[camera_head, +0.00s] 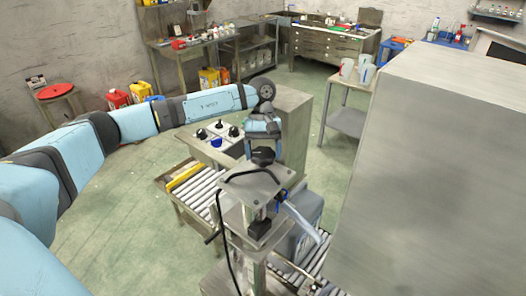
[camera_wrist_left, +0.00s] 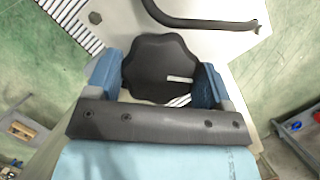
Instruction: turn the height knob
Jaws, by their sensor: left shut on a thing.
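The height knob is a black, lobed knob with a pale mark, and it shows in the left wrist view (camera_wrist_left: 160,62). In the head view the knob (camera_head: 263,157) sits on top of the grey metal machine (camera_head: 258,187), partly hidden by my gripper. My left gripper (camera_head: 263,148) reaches down over it from above. In the left wrist view my left gripper (camera_wrist_left: 158,84) has a blue finger on each side of the knob and is shut on it. My right gripper is not in view.
A roller conveyor (camera_head: 203,190) runs under the machine, with a grey-blue container (camera_head: 303,228) on it. A control panel (camera_head: 216,138) with several knobs stands behind. A large grey cabinet (camera_head: 440,170) fills the right. Green floor (camera_head: 120,215) is clear at left.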

